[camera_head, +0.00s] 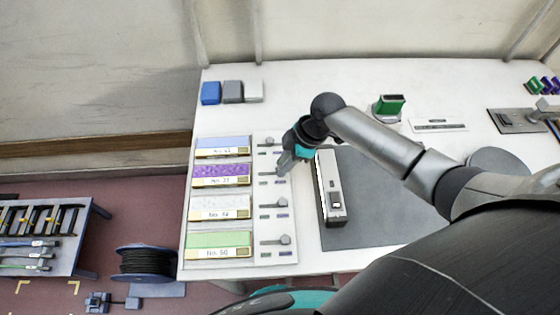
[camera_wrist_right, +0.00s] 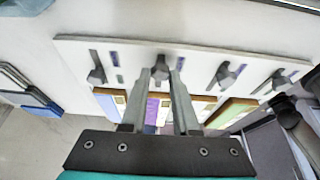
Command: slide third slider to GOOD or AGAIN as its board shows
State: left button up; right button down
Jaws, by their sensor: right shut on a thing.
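A pale slider panel (camera_head: 268,222) lies right of a column of labelled boards: blue (camera_head: 222,146), purple (camera_head: 221,175), white (camera_head: 220,208) and green (camera_head: 219,245). Its slider knobs sit in slots. My right gripper (camera_head: 282,170) is low over the panel at the purple board's row. In the right wrist view its two fingers (camera_wrist_right: 163,98) are shut on a grey slider knob (camera_wrist_right: 160,68), second from the left there, with the purple board (camera_wrist_right: 152,107) behind it. Slot markings are too small to read.
A grey-white device (camera_head: 330,190) stands on a dark mat (camera_head: 380,205) just right of the panel. Small blue and grey blocks (camera_head: 232,91) sit at the back. A green-topped holder (camera_head: 389,107) is further right. The table ends just left of the boards.

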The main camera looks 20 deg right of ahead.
jog(key=c, duration=0.9)
grip_release()
jog(key=shift+d, duration=0.3)
jog(key=shift+o, duration=1.2)
jog(key=shift+a, duration=0.1)
jog(key=p+v, duration=0.1)
jog(key=v, duration=1.4)
jog(key=shift+p, duration=0.3)
jog(key=shift+s+r, duration=0.1)
jog(key=shift+r, duration=0.05)
